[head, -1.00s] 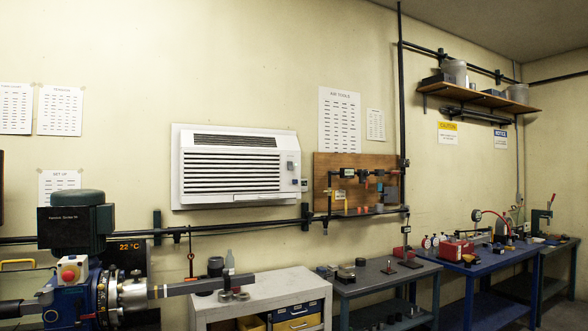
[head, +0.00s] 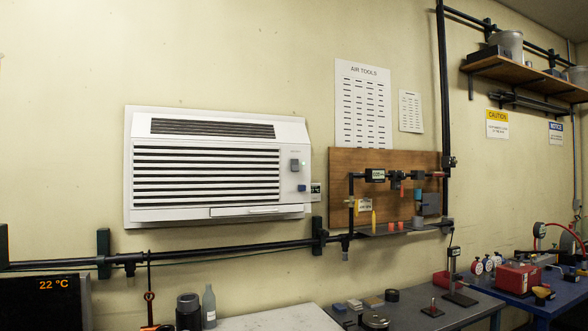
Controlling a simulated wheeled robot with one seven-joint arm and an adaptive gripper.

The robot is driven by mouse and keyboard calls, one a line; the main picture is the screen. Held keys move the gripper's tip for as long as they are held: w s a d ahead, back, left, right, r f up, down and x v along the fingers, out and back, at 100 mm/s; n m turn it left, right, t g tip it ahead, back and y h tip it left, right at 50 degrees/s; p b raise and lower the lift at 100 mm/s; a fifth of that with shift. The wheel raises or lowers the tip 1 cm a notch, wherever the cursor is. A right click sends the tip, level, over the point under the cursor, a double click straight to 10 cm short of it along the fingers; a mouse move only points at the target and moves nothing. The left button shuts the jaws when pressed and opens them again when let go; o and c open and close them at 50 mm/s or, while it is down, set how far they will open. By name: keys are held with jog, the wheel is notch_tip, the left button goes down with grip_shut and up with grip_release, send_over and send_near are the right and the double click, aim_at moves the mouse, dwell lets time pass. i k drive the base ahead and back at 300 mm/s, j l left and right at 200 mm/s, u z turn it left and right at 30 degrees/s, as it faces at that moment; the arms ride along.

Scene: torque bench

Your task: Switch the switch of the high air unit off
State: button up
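The high air unit (head: 215,168) is a white louvred box mounted on the wall, left of the middle in the head view. On its right side is a small grey switch (head: 295,165) with a green light beside it. A small blue knob or button (head: 302,188) sits below the switch. I cannot tell the switch's position at this size. My gripper is not in view.
A black pipe (head: 210,251) runs along the wall under the unit. A wooden board with air fittings (head: 345,165) hangs to its right. A light bench top (head: 275,320) with bottles (head: 209,307) stands below. The wall in front of the unit is clear.

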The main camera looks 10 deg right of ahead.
aim_at(294, 163)
jog(key=i+l, duration=0.25)
jog(key=i, duration=0.25)
jog(key=i+l, duration=0.25)
jog(key=i, duration=0.25)
jog(key=i+l, duration=0.25)
jog(key=i, duration=0.2)
jog(key=i+l, duration=0.25)
jog(key=i, duration=0.25)
